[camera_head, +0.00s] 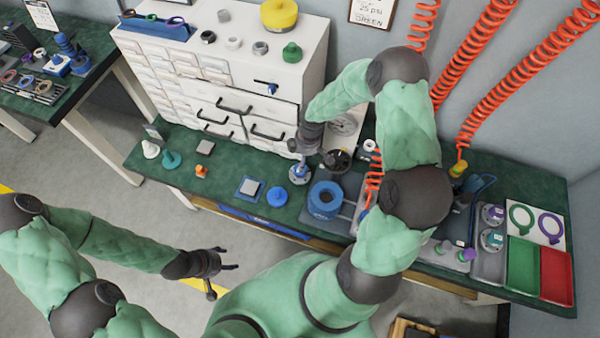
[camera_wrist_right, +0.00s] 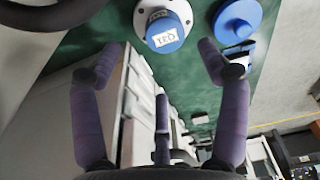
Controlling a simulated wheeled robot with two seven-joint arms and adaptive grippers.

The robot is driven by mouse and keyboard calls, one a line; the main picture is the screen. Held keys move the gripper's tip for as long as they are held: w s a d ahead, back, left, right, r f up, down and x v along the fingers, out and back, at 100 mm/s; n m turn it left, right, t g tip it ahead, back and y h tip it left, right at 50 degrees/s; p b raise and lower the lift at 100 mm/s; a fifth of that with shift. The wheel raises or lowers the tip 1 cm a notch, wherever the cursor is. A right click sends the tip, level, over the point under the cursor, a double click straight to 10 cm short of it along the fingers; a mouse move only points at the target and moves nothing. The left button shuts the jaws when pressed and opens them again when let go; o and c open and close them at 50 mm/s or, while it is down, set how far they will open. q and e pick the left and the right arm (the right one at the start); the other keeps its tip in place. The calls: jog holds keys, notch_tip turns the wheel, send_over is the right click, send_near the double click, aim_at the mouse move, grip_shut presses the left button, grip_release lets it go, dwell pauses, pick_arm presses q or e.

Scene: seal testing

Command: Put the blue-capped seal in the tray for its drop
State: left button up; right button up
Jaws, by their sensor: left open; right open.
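The blue-capped seal has a pale round flange and a white label on its cap (camera_wrist_right: 165,32). It stands on the green bench, and in the head view it shows (camera_head: 299,171) just below my right gripper (camera_head: 304,150). In the right wrist view my right gripper (camera_wrist_right: 163,52) is open, its fingers spread with the seal beyond their tips and nothing between them. A green tray (camera_head: 523,266) and a red tray (camera_head: 557,276) lie side by side at the right end of the bench. My left gripper (camera_head: 228,267) is open and empty over the floor, in front of the bench.
A flat blue disc (camera_head: 277,197) lies beside the seal; it also shows in the right wrist view (camera_wrist_right: 238,20). A blue ring fixture (camera_head: 325,199) stands to the right. A white drawer cabinet (camera_head: 285,85) stands behind. A grey holder (camera_head: 489,262) with round parts adjoins the green tray.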

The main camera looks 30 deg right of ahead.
notch_tip(320, 180, down, 2)
jog(key=shift+w, duration=0.1)
jog(key=f+b, duration=0.1)
jog(key=f, duration=0.1)
jog(key=a+f+b, duration=0.1)
jog(key=f+b, duration=0.1)
jog(key=f, duration=0.1)
grip_shut()
